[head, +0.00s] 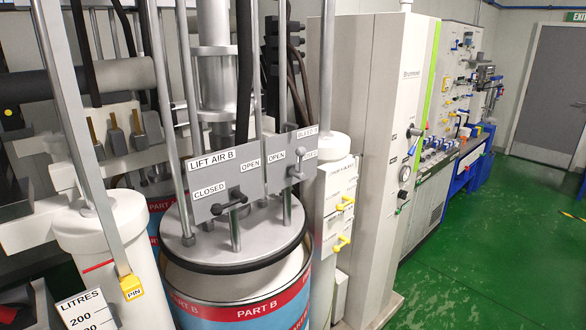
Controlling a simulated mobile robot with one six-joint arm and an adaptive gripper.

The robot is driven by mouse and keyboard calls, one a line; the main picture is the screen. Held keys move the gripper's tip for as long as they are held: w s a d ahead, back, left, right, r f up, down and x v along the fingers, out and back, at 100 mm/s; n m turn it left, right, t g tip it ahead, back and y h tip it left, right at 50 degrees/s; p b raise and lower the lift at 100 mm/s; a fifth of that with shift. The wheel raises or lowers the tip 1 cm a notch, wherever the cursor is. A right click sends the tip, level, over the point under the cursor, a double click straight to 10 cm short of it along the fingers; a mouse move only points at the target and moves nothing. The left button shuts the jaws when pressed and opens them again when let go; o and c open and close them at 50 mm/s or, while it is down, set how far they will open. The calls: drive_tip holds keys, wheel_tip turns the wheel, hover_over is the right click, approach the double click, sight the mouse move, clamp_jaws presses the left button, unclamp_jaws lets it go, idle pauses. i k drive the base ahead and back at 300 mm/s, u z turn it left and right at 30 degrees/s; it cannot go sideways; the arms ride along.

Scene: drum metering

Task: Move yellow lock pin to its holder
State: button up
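A yellow block marked PIN (131,287) sits at the lower end of a slanted grey bar, in front of a white cylinder (108,235) at the left. Two more small yellow pieces stick out from a white box on the column right of the drum: an upper one (345,203) and a lower one (341,243). I cannot tell from this view which yellow piece is the lock pin or which part is its holder. My gripper does not show in the head view.
The PART B drum (240,307) stands in the middle under a round grey lid. A LIFT AIR B panel (225,180) with a dark lever rises above it. A LITRES scale (88,312) is at bottom left. A tall white cabinet (375,130) stands right; green floor (500,250) beyond is clear.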

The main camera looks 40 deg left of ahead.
sight(131, 287)
drive_tip(key=u, duration=1.7)
